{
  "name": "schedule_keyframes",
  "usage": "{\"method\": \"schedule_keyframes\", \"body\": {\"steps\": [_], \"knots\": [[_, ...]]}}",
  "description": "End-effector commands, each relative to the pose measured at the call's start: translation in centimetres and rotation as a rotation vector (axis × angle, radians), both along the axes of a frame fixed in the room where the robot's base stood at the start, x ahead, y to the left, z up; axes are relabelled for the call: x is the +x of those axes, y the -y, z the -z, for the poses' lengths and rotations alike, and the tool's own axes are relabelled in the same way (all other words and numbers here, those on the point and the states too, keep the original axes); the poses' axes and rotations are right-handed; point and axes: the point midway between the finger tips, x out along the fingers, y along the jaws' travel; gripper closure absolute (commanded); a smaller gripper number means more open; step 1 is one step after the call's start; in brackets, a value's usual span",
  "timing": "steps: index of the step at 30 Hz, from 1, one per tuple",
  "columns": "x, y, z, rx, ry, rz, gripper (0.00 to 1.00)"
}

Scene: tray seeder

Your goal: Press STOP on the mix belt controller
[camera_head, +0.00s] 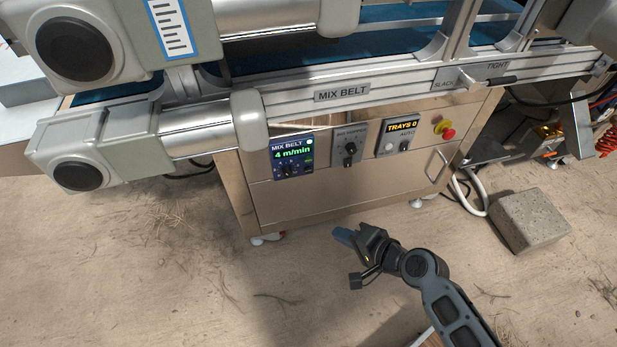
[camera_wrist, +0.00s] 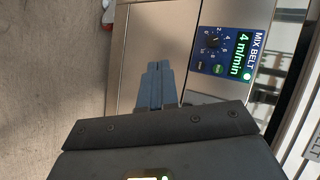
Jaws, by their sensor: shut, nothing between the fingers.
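The mix belt controller (camera_head: 293,156) is a dark blue panel on the upper left of the cabinet front. In the wrist view the controller (camera_wrist: 231,46) appears turned sideways at the upper right, with a black dial, a green round button, a dark button and a lit green lamp. The lettering on the buttons is too small to read. My gripper (camera_head: 343,236) is shut and empty, low in front of the cabinet and apart from it. In the wrist view its blue fingertips (camera_wrist: 158,68) lie together, left of the controller.
Right of the controller are a grey knob panel (camera_head: 349,146), a "TRAYS 0" panel (camera_head: 399,136) and a red emergency button (camera_head: 447,134). The conveyor rail (camera_head: 400,92) and a motor housing (camera_head: 95,150) overhang the cabinet. A concrete block (camera_head: 529,219) lies right. The floor before the cabinet is mostly clear.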

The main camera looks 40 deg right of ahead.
Motion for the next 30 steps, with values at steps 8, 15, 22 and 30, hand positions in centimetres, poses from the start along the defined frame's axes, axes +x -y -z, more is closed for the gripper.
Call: {"method": "schedule_keyframes", "body": {"steps": [8,15,22,30], "knots": [[7.2,1.1,1.6,0.279,0.019,0.033,1.00],[9.1,1.4,1.4,0.364,0.025,0.034,1.00],[9.1,1.4,1.3,0.366,0.025,0.033,1.00],[9.9,1.7,1.4,0.364,0.026,0.033,1.00]]}}
